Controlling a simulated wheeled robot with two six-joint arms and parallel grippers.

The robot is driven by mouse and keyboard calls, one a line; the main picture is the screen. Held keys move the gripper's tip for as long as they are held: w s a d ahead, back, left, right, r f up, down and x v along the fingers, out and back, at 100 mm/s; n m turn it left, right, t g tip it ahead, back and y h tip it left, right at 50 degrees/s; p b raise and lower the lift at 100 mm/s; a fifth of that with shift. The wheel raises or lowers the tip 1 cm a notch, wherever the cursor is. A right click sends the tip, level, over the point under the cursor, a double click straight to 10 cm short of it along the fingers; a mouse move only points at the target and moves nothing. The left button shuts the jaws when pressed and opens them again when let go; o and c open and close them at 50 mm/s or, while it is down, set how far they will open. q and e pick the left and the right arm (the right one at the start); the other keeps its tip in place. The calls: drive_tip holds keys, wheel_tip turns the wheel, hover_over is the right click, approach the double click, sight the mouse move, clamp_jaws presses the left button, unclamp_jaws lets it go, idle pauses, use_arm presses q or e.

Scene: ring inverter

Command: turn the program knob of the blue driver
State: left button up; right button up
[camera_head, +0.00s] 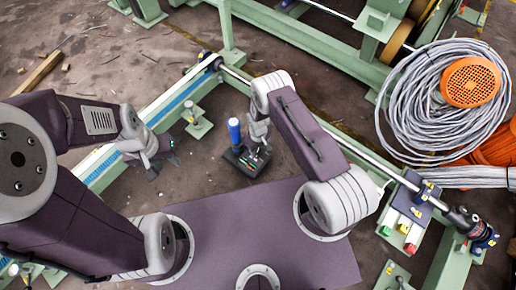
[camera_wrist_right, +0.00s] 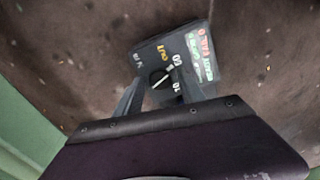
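The blue driver shows in the head view as an upright blue cylinder (camera_head: 234,131) at a dark box (camera_head: 246,166) low over the floor. In the right wrist view the box's dark face (camera_wrist_right: 196,52) carries printed numbers and coloured lettering. The program knob (camera_wrist_right: 159,77) is a small round dial with a pale pointer mark. My right gripper (camera_head: 259,150) is over the box; its fingers (camera_wrist_right: 158,92) are spread, one on each side of the knob, with gaps visible. Whether they touch the box is unclear. My left gripper (camera_head: 164,165) is left of the driver, fingers apart and empty.
A green frame with a long metal rod (camera_head: 358,156) runs behind and right of the driver. A grey cable coil (camera_head: 418,100) and an orange reel (camera_head: 470,82) are at right. A button box (camera_head: 405,215) sits at lower right. Brown floor lies open around the driver.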

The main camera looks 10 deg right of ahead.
sight(258, 151)
wheel_tip(258, 151, up, 9)
drive_tip(key=p, duration=0.6)
idle(0.3)
